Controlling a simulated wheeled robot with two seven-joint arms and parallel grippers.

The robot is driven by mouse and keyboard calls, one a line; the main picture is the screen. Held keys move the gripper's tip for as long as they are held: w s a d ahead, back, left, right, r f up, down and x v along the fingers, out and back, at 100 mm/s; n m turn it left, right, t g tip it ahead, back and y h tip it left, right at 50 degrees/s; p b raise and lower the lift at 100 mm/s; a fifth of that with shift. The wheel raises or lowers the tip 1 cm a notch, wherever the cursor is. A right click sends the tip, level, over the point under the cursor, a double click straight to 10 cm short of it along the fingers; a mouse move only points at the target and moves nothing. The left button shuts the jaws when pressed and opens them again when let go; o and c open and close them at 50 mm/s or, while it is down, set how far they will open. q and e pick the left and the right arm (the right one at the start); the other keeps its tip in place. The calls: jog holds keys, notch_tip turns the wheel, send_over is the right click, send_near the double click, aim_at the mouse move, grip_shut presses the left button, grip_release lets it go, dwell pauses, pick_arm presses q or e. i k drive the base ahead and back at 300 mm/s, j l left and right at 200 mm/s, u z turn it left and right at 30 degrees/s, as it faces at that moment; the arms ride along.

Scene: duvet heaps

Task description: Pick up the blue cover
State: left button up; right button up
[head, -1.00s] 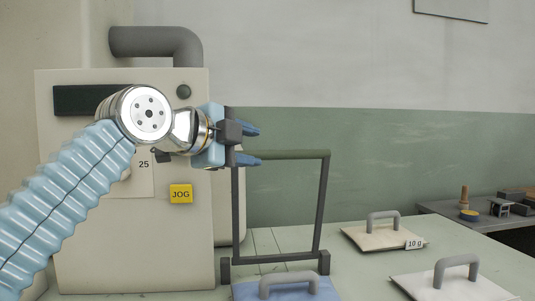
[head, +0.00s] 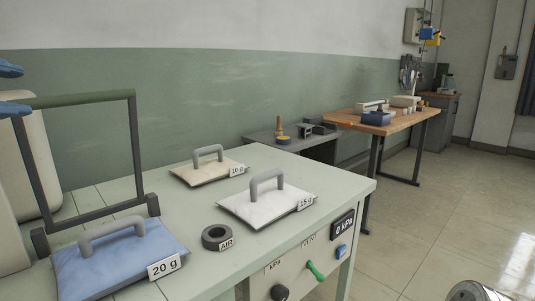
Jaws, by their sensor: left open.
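The blue cover (head: 115,260) is a flat blue pad with a grey arched handle and a "20 g" tag. It lies on the pale green bench at the lower left of the head view. My left gripper (head: 12,90) shows only as two blue fingertips at the left edge. They are apart, with nothing seen between them, above and to the left of the cover. The rest of that gripper is out of frame. My right gripper is not in view.
A dark upright frame (head: 135,150) stands just behind the blue cover. A cream cover (head: 205,172) tagged 10 g, a white cover (head: 250,208) tagged 15 g and a dark AIR ring (head: 217,235) lie on the bench. A wooden table (head: 400,125) stands farther right.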

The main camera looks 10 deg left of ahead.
aim_at(105, 259)
jog(key=k+l, duration=0.2)
jog(key=l, duration=0.15)
jog(key=k+l, duration=0.2)
jog(key=l, duration=0.2)
jog(key=k+l, duration=0.25)
jog(key=l, duration=0.1)
